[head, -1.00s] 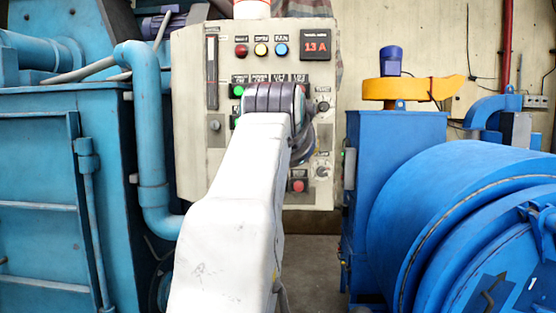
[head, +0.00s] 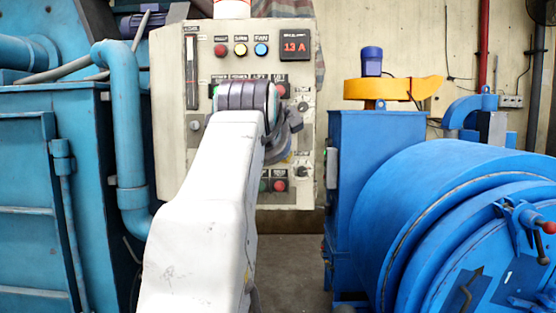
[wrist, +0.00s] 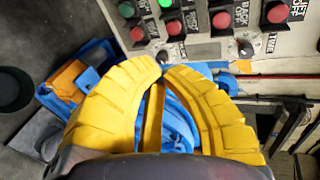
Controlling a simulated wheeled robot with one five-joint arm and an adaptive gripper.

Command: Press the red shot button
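The grey control panel (head: 170,110) stands ahead with several red buttons. One red button (head: 281,90) shows right of my arm's end and another red button (head: 279,185) low on the panel. In the wrist view red buttons (wrist: 174,27), (wrist: 221,20) and (wrist: 277,12) line the top, and a darker red one (wrist: 137,33) sits at left. The labels are too blurred to tell which is the shot button. My gripper (wrist: 163,68) has its two yellow fingers curved together, tips nearly touching, nothing held. The tips appear below the button row; contact with the panel does not show.
Red, yellow and blue lamps and a 13 A display (head: 295,46) top the panel. A blue machine with a pipe (head: 125,130) stands left. A blue drum (head: 430,210) stands right, beside a blue cabinet (head: 370,150). A strip of floor (head: 290,265) shows between.

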